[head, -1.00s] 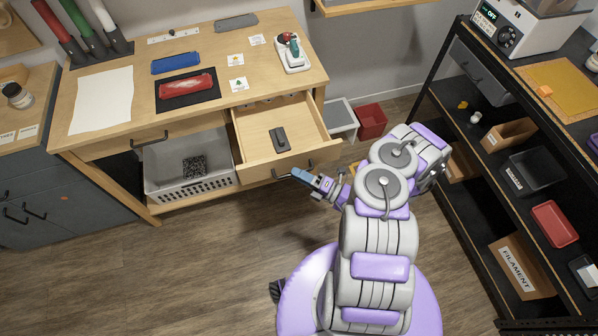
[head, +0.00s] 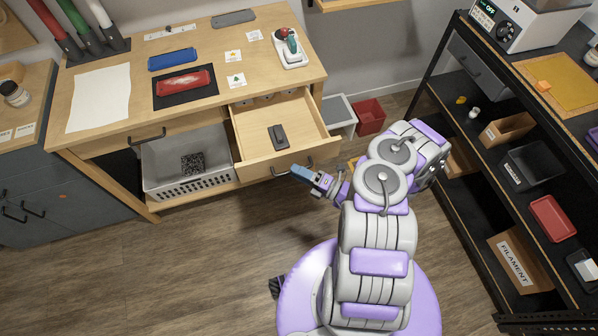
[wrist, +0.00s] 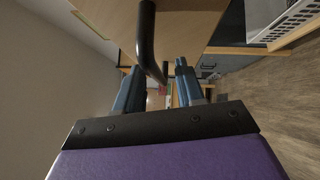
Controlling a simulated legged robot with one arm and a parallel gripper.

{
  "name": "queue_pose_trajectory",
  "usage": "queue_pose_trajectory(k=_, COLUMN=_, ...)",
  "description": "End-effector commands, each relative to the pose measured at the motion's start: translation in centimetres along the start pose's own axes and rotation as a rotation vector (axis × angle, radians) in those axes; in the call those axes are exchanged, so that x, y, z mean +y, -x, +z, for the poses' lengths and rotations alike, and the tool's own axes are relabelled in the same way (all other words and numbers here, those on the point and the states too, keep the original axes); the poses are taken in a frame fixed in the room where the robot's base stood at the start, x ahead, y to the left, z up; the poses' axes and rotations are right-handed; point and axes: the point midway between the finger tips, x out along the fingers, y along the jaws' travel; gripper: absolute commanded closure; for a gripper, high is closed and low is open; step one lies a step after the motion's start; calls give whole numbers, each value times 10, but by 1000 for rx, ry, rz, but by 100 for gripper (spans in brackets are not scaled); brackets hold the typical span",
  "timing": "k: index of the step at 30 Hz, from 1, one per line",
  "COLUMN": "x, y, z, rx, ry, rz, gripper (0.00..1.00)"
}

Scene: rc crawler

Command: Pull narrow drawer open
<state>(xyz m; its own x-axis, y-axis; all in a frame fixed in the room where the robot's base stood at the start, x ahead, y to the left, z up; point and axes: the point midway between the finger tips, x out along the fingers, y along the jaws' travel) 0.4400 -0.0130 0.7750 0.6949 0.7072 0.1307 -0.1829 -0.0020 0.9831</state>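The narrow drawer (head: 255,148) under the right side of the wooden desk is pulled out, showing a dark grey object (head: 278,136) inside. Its dark bar handle (head: 279,172) is on the front face. In the wrist view, the handle (wrist: 147,35) reaches down between the two blue fingers of my gripper (wrist: 158,80). The fingers are apart, with visible space around the bar. Whether either finger touches it cannot be told.
A wider drawer (head: 118,144) to the left is shut. A grey basket (head: 190,187) sits below the desk. A red bin (head: 369,117) and a grey-white bin (head: 341,113) stand to its right. A black shelf (head: 478,215) is at right. The floor at front left is clear.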

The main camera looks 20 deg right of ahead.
Motion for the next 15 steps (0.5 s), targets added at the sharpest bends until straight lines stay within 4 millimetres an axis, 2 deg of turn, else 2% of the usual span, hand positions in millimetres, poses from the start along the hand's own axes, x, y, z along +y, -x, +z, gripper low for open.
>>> queue_pose_trajectory(k=5, x=1, y=19, z=2, rx=-5, ry=1, rz=-2, gripper=62)
queue_pose_trajectory(k=15, x=0, y=93, z=1, rx=-2, ry=-1, rz=-5, gripper=62)
